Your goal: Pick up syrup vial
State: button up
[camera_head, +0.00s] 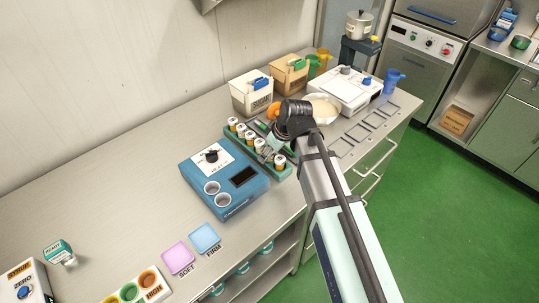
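Several small vials with white caps and amber and dark bands stand in a row in a green rack (286,172) on the steel counter. One vial (232,124) is at the rack's far left end and another vial (280,162) is at its near right end. I cannot read which of them holds syrup. My gripper (268,153) is low over the right part of the rack, beside the vials near that end. My arm and wrist hide part of the rack behind it. The fingers are too small and covered to show whether they are open or shut, or touching a vial.
A blue device (225,186) with two round wells stands just left of the rack. Behind are a cream bin (251,94), a tan bin (289,76), a pale bowl (322,108) and a white machine (346,92). Pink (178,258) and blue (205,238) pads lie in front. The left counter is mostly clear.

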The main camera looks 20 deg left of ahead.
grip_shut()
jog(key=shift+r, duration=0.1)
